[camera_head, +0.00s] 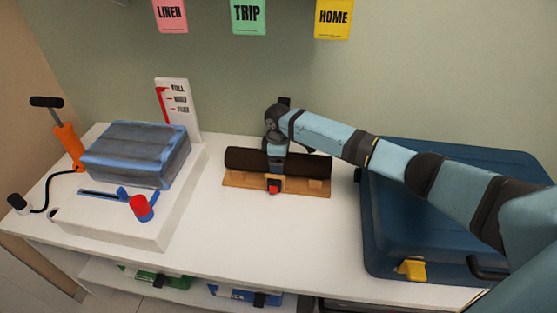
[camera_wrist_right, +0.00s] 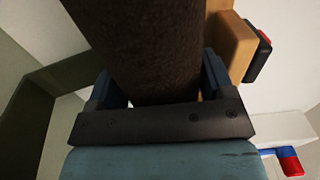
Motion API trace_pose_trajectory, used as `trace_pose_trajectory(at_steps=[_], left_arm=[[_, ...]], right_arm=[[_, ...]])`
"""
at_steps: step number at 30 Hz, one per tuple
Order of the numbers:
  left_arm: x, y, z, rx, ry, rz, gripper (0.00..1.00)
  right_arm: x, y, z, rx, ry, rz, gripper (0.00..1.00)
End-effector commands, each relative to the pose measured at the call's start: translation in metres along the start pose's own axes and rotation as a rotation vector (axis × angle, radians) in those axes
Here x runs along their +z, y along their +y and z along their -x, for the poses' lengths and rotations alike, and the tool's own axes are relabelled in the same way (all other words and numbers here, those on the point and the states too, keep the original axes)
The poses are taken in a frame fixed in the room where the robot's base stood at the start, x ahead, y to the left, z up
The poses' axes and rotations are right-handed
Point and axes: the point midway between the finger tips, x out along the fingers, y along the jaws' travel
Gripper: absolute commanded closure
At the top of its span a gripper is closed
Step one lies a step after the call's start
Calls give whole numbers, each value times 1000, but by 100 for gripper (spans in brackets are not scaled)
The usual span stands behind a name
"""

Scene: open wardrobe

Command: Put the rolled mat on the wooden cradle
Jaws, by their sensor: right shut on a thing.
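The rolled mat (camera_head: 309,166) is a dark brown cylinder lying lengthwise over the wooden cradle (camera_head: 316,187) in the middle of the white worktop. Whether its full weight rests on the cradle cannot be told. My right gripper (camera_head: 276,158) comes down from above and is shut around the middle of the mat. In the right wrist view, the mat (camera_wrist_right: 150,50) fills the space between the fingers, with the cradle's wood (camera_wrist_right: 232,45) beside it. A black and red latch (camera_head: 274,186) is on the cradle's front. My left gripper is not in view.
A blue suitcase (camera_head: 400,240) with a yellow latch stands right of the cradle, under my right arm. At left are a white device (camera_head: 120,225) with a blue bundle (camera_head: 135,152), a red knob (camera_head: 140,206) and an orange pump (camera_head: 70,145). Free worktop lies before the cradle.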

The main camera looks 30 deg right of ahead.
Motion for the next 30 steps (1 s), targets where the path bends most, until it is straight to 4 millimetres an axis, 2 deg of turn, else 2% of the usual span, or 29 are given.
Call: trace_pose_trajectory(at_steps=[5, 6, 7, 15, 19, 24, 30], left_arm=[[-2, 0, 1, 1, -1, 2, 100], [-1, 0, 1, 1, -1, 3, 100], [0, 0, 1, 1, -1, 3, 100], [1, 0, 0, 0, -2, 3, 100], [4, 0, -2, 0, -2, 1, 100], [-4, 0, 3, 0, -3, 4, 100], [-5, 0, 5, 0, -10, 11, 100]], right_arm=[[-1, 0, -4, -1, 1, 0, 55], [0, 0, -5, -1, 1, 1, 18], [0, 0, -5, 0, 1, 1, 14], [0, 0, -4, 0, 0, 0, 14], [0, 1, 4, 2, 0, 1, 14], [0, 0, 40, 2, 2, 2, 14], [0, 0, 84, 1, 2, 1, 14]])
